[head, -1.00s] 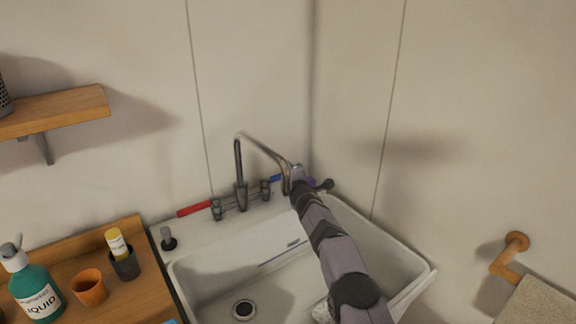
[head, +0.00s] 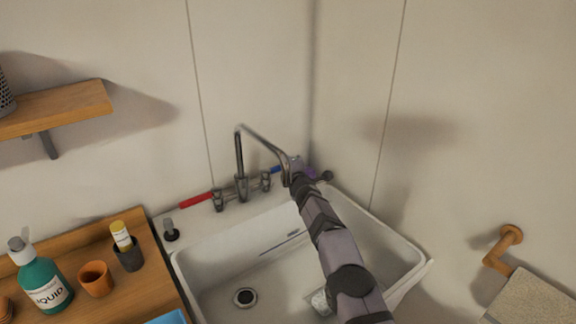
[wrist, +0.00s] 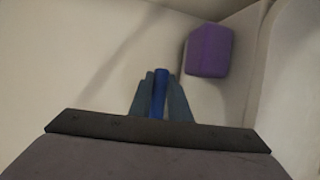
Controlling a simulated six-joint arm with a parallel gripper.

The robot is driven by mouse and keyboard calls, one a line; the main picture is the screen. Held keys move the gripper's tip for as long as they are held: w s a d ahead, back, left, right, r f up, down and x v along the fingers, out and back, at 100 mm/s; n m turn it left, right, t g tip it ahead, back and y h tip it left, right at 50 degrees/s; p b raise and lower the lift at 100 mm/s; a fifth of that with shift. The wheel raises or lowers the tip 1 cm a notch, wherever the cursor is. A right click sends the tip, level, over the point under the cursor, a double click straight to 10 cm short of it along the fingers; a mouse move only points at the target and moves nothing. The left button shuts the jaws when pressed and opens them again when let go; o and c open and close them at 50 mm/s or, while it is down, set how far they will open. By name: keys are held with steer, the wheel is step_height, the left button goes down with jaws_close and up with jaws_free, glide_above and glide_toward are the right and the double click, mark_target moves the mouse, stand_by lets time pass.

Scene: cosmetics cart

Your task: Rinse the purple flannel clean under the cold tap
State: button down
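My gripper (wrist: 160,92) reaches over the sink's back right corner. In the wrist view its two grey fingers lie close on either side of the blue tap lever (wrist: 160,88) and look shut on it. In the head view part of the blue lever (head: 277,170) shows left of my gripper (head: 295,164). The curved spout (head: 262,142) ends close to my gripper. A purple block-shaped thing (wrist: 209,50) lies beyond the fingers to the right, apart from them; a sliver shows in the head view (head: 311,173). No purple cloth shape is clear.
The white sink (head: 215,258) holds a pale cylindrical thing (head: 320,303), partly behind my arm. A red lever (head: 196,201) and dark plug (head: 170,231) sit at left. The wooden counter holds a green bottle (head: 42,282) and orange cup (head: 95,279). A beige towel (head: 535,300) hangs right.

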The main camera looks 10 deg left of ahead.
steer(key=shift+f+b, duration=0.2)
steer(key=shift+b, duration=0.9)
steer(key=h+b, duration=0.1)
steer(key=b, duration=0.2)
steer(key=d+m+h+b, duration=0.1)
steer(key=b, duration=0.3)
steer(key=shift+s+r+m+t+b, duration=0.2)
steer(key=shift+s+m+t+b, duration=0.1)
steer(key=shift+s+t, duration=0.1)
steer(key=c, duration=1.7)
jaws_free()
steer(key=shift+o, duration=0.2)
steer(key=shift+s+b, duration=0.25)
steer(key=shift+b, duration=0.45)
